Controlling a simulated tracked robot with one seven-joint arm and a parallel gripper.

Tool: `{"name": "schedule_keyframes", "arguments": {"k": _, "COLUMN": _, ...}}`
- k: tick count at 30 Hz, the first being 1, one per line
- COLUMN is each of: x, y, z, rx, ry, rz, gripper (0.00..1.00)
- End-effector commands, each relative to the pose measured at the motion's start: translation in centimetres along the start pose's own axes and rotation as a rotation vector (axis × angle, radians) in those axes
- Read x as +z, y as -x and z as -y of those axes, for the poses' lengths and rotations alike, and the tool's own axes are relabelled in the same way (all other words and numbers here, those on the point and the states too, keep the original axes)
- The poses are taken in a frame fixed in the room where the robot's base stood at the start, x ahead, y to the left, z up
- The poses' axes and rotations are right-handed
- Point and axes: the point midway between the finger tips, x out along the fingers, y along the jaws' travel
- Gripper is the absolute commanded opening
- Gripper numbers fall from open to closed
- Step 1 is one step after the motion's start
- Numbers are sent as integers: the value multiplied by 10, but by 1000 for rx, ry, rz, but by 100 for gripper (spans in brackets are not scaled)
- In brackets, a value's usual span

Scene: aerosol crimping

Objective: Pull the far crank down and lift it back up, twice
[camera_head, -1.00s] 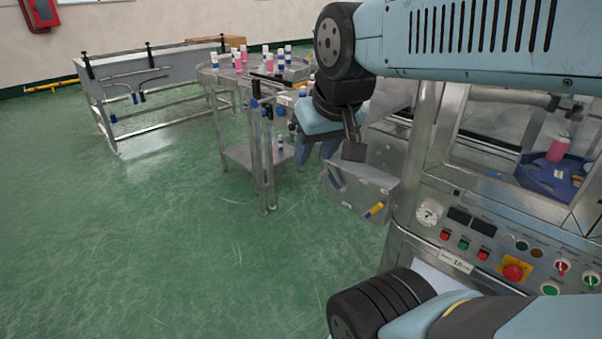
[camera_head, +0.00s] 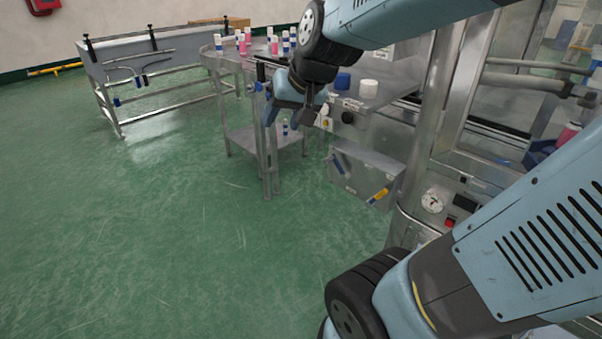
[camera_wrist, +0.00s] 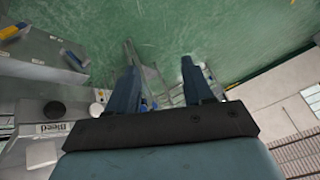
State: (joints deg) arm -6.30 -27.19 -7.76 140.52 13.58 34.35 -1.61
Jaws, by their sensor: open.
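My gripper (camera_head: 283,124) is open in the head view, in front of a slim metal upright post (camera_head: 267,165) with blue parts near its top (camera_head: 263,88). In the wrist view my gripper (camera_wrist: 162,78) has both fingers spread, and the post and a small blue part show between and beyond them. I see no clear contact. A grey box (camera_head: 352,172) carries a blue-gripped handle (camera_head: 338,164) and a yellow-gripped handle (camera_head: 379,196). Both handles also show at the upper left in the wrist view. Which handle is the far crank, I cannot tell for sure.
A metal table (camera_head: 240,135) holds several pink, white and blue cans. The crimping machine (camera_head: 432,120) stands at the right, with a panel marked "Bleed" (camera_wrist: 55,128) and a black knob (camera_wrist: 53,110). A rack (camera_head: 135,62) stands at the left. Green floor is clear in front.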

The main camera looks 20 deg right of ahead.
Motion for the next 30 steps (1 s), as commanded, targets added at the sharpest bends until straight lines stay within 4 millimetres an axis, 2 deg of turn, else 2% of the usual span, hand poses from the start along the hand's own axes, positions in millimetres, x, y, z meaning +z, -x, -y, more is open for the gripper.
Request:
{"name": "schedule_keyframes", "arguments": {"k": 1, "x": -9, "y": -16, "z": 2, "rx": -12, "ry": -32, "rz": -1, "gripper": 51}}
{"name": "schedule_keyframes", "arguments": {"k": 8, "x": -51, "y": -81, "z": 4, "rx": -30, "ry": -196, "rz": -60, "gripper": 51}}
{"name": "schedule_keyframes", "arguments": {"k": 15, "x": -82, "y": -154, "z": -10, "rx": 30, "ry": -357, "rz": -134, "gripper": 51}}
{"name": "schedule_keyframes", "arguments": {"k": 24, "x": -95, "y": -244, "z": -51, "rx": 196, "ry": -529, "rz": -245, "gripper": 51}}
{"name": "schedule_keyframes", "arguments": {"k": 30, "x": -94, "y": -292, "z": -84, "rx": 356, "ry": -586, "rz": -355, "gripper": 51}}
